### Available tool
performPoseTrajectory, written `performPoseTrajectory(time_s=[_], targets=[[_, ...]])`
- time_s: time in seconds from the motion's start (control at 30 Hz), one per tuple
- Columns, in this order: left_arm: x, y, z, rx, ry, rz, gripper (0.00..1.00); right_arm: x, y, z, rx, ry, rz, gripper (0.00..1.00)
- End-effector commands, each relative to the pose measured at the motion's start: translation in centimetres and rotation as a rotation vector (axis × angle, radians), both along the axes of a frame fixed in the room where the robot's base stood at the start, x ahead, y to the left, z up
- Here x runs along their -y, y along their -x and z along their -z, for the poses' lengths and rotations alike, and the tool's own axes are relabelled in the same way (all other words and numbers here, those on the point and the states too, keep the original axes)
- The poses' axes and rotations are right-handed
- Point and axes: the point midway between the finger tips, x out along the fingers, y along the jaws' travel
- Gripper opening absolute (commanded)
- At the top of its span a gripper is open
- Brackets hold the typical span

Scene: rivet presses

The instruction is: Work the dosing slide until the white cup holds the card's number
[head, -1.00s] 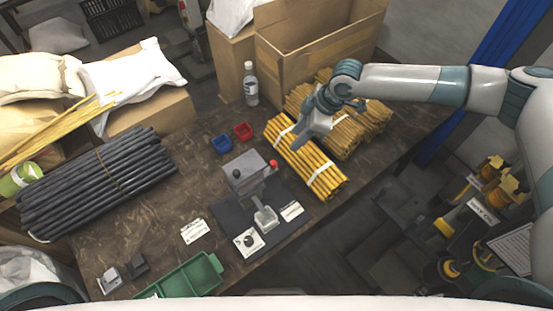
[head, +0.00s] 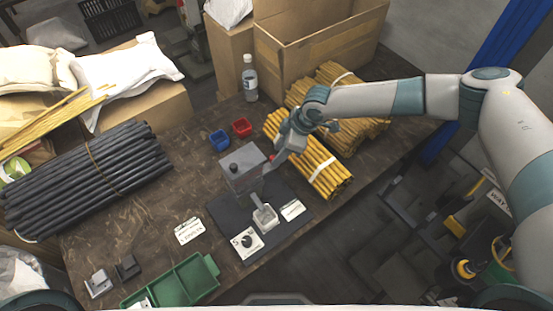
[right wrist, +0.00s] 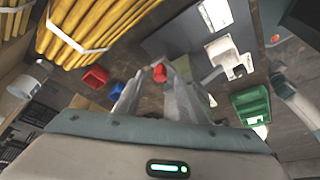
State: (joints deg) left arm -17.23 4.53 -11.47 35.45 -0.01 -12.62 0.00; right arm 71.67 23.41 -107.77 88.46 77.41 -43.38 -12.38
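The grey dosing device (head: 243,168) stands on a dark mat (head: 228,214), with a dark knob on top. Its red knob (right wrist: 159,72) shows in the right wrist view ahead of my right gripper (right wrist: 157,98), between the lines of its two parted fingers. In the head view that gripper (head: 277,157) is beside the device's right side and partly hides the knob. I cannot tell whether it touches. The white cup (head: 265,217) sits in front of the device; its contents are too small to make out. A white card (head: 246,243) beside it bears a dark round mark and what looks like a 5.
Blue (head: 220,140) and red (head: 242,127) bins stand behind the device. Yellow rod bundles (head: 318,168) lie close to its right. A green tray (head: 203,282), another card (head: 188,231) and small grey blocks (head: 98,283) lie in front. Black rods (head: 85,180) fill the left.

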Motion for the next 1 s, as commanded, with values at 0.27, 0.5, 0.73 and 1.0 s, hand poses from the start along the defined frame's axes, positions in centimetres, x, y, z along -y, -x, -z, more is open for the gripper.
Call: performPoseTrajectory(time_s=[0.27, 0.5, 0.73, 1.0], targets=[[-0.1, -0.2, 1.8, 0.002, -0.001, 0.000, 0.26, -0.8, -0.1, 1.9, 0.001, -0.002, -0.001, 0.37], [-0.1, -0.2, 1.8, 0.003, 0.000, 0.000, 0.26, -0.9, -0.1, 2.0, 0.000, -0.001, 0.000, 0.37], [-0.1, -0.2, 1.8, 0.003, 0.000, 0.000, 0.26, -0.9, -0.1, 2.0, 0.000, -0.001, 0.000, 0.18], [-0.1, -0.2, 1.8, 0.003, 0.000, 0.000, 0.26, -1.0, 0.0, 2.0, 0.000, -0.002, -0.001, 0.00]])
